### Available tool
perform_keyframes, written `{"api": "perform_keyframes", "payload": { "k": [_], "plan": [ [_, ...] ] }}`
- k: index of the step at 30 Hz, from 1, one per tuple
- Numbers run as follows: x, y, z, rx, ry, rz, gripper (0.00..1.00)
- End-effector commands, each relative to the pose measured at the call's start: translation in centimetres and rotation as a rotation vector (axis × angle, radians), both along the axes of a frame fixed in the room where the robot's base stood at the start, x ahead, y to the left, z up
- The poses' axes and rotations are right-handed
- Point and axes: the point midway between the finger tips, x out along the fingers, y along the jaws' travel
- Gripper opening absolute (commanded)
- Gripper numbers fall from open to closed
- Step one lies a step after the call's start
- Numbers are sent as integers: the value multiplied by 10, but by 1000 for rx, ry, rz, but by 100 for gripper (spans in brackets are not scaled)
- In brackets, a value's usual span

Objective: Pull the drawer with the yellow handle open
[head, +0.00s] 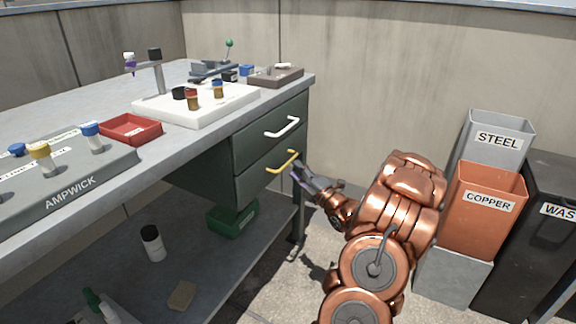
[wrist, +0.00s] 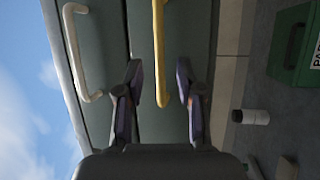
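The drawer with the yellow handle (head: 283,163) is the lower of two dark green drawers under the workbench. Its front (head: 262,184) looks flush with the drawer above. In the wrist view the yellow handle (wrist: 158,55) runs down between my fingers, with a gap on each side. My gripper (head: 298,170) is open at the right end of the handle; it also shows in the wrist view (wrist: 160,78). The fingers appear not to touch the handle. How deep the handle sits between them is hard to tell.
The upper drawer has a white handle (head: 282,127). Steel (head: 495,133), copper (head: 487,209) and waste (head: 545,235) bins stand at right. Floor before the drawers is mostly clear.

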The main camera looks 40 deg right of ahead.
Motion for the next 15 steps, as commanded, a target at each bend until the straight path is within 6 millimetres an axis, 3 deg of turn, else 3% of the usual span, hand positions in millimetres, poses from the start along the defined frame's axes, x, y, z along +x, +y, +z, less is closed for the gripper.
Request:
{"api": "perform_keyframes", "payload": {
  "k": [9, 15],
  "plan": [
    [35, -3, 6, -3, -2, 2, 37],
    [47, -5, 8, 0, 1, 1, 37]
  ]
}}
